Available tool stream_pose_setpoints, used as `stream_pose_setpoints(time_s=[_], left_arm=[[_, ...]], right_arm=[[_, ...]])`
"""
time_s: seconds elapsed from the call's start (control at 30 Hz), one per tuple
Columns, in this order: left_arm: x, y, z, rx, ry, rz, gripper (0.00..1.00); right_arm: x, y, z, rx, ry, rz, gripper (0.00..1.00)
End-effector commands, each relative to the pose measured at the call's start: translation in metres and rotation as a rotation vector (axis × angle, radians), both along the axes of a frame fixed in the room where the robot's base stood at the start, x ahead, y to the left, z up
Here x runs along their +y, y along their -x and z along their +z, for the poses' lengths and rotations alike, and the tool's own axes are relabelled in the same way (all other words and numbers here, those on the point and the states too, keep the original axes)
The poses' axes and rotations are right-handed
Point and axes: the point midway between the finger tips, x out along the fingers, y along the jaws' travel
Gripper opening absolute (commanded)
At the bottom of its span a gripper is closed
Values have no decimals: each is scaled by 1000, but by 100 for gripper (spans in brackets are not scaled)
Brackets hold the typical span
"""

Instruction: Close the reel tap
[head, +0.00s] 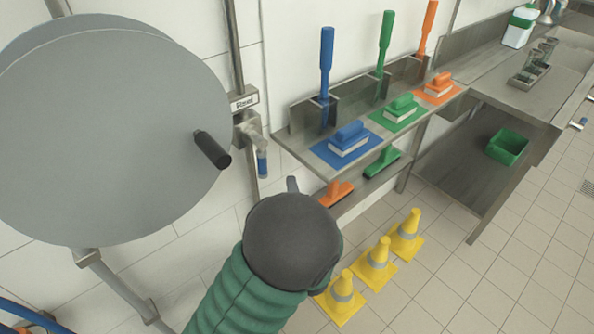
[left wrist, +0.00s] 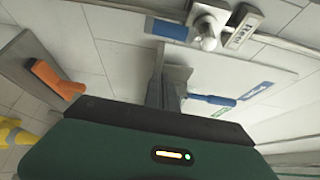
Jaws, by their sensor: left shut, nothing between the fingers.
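The reel tap (head: 250,130) is a metal valve on a wall pipe, under a "Reel" label (head: 244,102). Its blue handle (head: 262,163) hangs down, roughly along the pipe. In the left wrist view, the tap (left wrist: 207,28) and its blue handle (left wrist: 170,29) are at the top, beyond my fingers. My left gripper (head: 292,185) has a green sleeve and a dark cap that hides most of it. Its tip shows below and right of the handle. In the left wrist view its fingers (left wrist: 160,70) are shut and empty, apart from the handle. My right gripper is not in view.
A large grey hose reel (head: 110,140) with a black crank knob (head: 212,150) stands left of the tap. A steel shelf (head: 292,148) with coloured brushes is at the right. Yellow cones (head: 375,262) stand on the floor.

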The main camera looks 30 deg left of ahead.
Motion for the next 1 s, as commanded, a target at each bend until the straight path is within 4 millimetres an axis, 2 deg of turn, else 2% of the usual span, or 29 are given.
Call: stream_pose_setpoints(time_s=[0.4, 0.43, 0.5, 0.63, 1.0], left_arm=[[54, -73, -5, 0, 3, 1, 0], [58, -73, -5, 3, 3, 1, 0], [65, -59, -3, 3, 3, 0, 0], [73, -45, -2, 3, 3, 0, 0], [76, -40, -2, 3, 5, -3, 0]], right_arm=[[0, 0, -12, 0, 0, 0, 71], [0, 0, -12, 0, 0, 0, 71], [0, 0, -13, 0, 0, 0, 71], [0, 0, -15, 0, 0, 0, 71], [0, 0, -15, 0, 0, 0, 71]])
